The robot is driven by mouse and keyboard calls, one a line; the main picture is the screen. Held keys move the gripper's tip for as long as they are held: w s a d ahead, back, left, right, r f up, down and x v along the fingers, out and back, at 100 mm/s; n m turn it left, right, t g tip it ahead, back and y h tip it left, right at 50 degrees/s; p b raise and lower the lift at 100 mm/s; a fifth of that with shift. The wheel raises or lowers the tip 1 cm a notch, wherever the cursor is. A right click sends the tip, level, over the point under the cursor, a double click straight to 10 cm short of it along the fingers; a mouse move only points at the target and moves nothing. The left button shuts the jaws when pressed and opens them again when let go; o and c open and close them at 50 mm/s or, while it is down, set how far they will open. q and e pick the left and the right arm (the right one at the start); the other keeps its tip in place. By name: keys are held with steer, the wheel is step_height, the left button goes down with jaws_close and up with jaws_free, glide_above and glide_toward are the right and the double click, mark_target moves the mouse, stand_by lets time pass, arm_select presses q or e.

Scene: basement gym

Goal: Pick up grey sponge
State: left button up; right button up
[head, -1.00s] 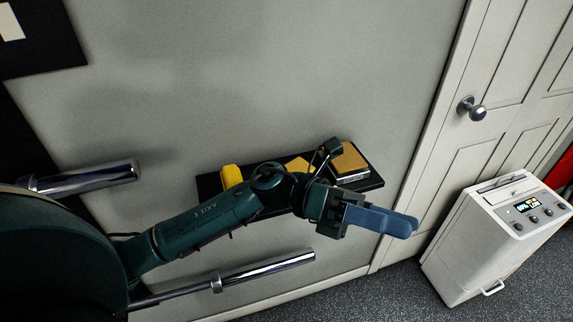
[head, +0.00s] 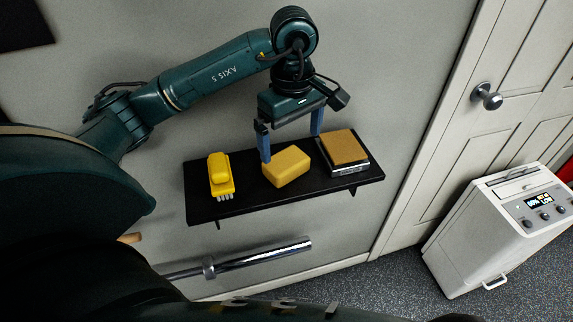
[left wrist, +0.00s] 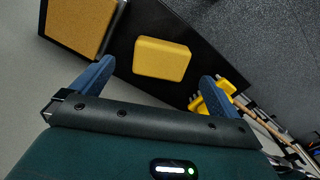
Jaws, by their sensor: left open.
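No grey sponge shows; a yellow sponge-like block (head: 287,168) lies in the middle of a black wall shelf (head: 240,203). It also shows in the left wrist view (left wrist: 161,59), beyond and between the fingers. My left gripper (head: 291,147) is open and empty, its two blue fingers pointing down just above the block, towards its wall side. In the left wrist view the fingers (left wrist: 157,76) are spread wider than the block. Whether they touch it I cannot tell. My right gripper is not in view.
A yellow brush with white bristles (head: 220,178) lies at the shelf's left end. A tan-topped block with a pale grey base (head: 345,150) sits at its right end, close to one finger. A metal bar (head: 260,259) is below. A white appliance (head: 490,235) stands by the door.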

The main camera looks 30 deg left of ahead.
mark_target(289, 162)
arm_select(q)
step_height(289, 162, down, 7)
steer(key=shift+s+a+f+p, duration=0.1)
steer(key=shift+s+f+p, duration=0.1)
steer(key=shift+p, duration=0.55)
steer(key=shift+c, duration=0.2)
steer(key=c, duration=0.9)
